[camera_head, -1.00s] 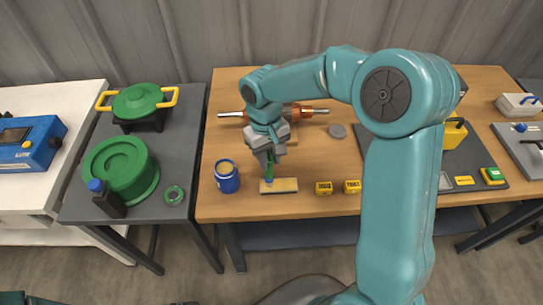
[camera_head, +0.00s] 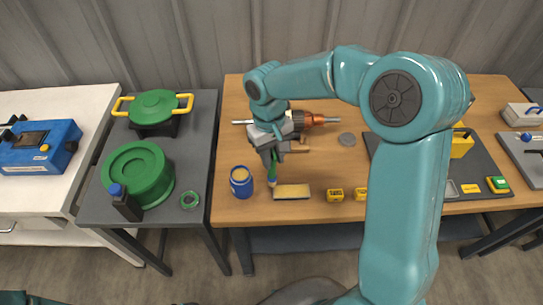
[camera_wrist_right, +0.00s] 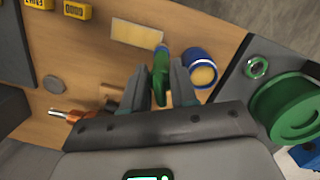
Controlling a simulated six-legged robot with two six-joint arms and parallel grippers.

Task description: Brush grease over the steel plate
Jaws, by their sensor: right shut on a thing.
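The steel plate (camera_head: 292,191) lies flat near the front edge of the wooden table. It also shows in the right wrist view (camera_wrist_right: 136,33), its face mostly yellowish with a pale border. My right gripper (camera_head: 270,150) is shut on a green-handled brush (camera_wrist_right: 161,78) with a blue lower part, pointing down. The brush tip is at the plate's left end in the head view, between plate and pot; contact cannot be told. A blue pot (camera_head: 241,182) with yellowish contents stands just left of the brush. My left gripper is not in view.
Behind the brush lie a rotor with orange windings (camera_head: 315,119) and a grey disc (camera_head: 346,139). Small yellow blocks (camera_head: 335,195) sit right of the plate. A dark side table (camera_head: 195,155) holds green pots (camera_head: 138,175) and a dark bottle (camera_head: 126,204).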

